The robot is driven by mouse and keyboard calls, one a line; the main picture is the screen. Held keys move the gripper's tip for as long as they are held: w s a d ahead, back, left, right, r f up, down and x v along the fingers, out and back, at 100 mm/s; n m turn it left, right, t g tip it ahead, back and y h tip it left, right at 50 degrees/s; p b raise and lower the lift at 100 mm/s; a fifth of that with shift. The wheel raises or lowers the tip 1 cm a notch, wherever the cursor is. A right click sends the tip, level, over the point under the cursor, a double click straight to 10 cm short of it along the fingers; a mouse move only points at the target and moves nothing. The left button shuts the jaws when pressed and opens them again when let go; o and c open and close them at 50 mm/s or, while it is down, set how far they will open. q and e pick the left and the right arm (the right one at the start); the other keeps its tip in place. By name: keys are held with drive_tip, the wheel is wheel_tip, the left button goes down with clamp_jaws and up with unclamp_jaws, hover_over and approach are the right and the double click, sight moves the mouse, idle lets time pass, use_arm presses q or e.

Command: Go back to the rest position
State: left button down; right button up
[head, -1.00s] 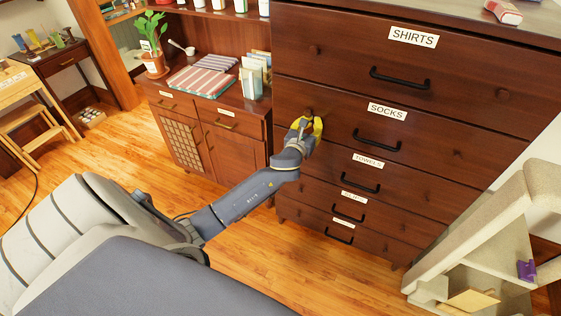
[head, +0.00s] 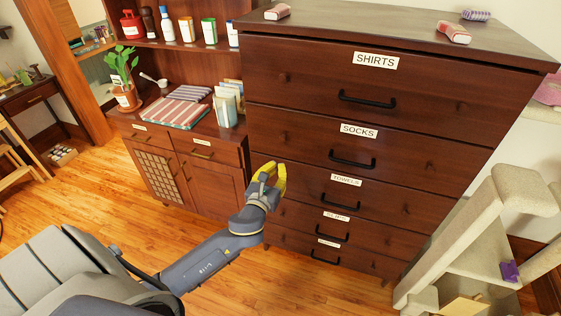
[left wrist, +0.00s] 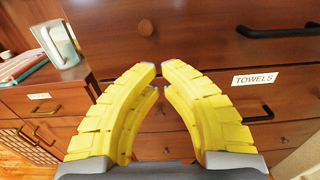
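My left gripper (head: 277,166) reaches up in front of the lower left edge of the dark wooden dresser (head: 300,139). Its yellow fingers have a small gap between the tips, and nothing is held between them. The left wrist view shows the same fingers (left wrist: 159,68) pointing at the drawer fronts, with the gap narrow. I cannot tell whether they touch the wood, though they look apart from it. All the labelled drawers look shut. My right gripper is in neither view.
A low cabinet (head: 209,178) with a potted plant (head: 125,90) and folded striped cloth (head: 175,108) stands left of the dresser. A beige carpeted structure (head: 470,240) stands to the right. The wooden floor (head: 265,285) in front of the dresser is clear.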

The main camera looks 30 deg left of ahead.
use_arm(q)
wheel_tip(320, 180, down, 24)
drive_tip(key=s+a+r+n+g+h, duration=0.15)
drive_tip(key=n+g, duration=0.25)
drive_tip(key=n, duration=0.9)
drive_tip(key=s+a+f+n+g, duration=0.15)
drive_tip(key=s+f+n, duration=0.3)
drive_tip(key=f, duration=0.55)
drive_tip(key=s+f+n+g, duration=0.3)
drive_tip(key=s+f, duration=0.3)
drive_tip(key=f, duration=0.4)
drive_tip(key=s+d+f+n+g+h, duration=0.15)
drive_tip(key=s+f+n, duration=0.25)
drive_tip(key=s+f, duration=0.5)
drive_tip(key=s+d+f+n+g, duration=0.1)
drive_tip(key=s+f+n+g, duration=0.25)
drive_tip(key=s+f, duration=0.65)
drive_tip(key=s+d+f+n+g, duration=0.1)
drive_tip(key=s+d+f, duration=0.1)
drive_tip(key=s, duration=0.9)
drive_tip(key=s+d+f+n+g, duration=0.1)
drive_tip(key=s+d, duration=0.4)
drive_tip(key=s, duration=0.6)
drive_tip(key=shift+s+d+f+g, duration=0.15)
drive_tip(key=shift+d+f+g, duration=0.15)
drive_tip(key=shift+f+g, duration=0.25)
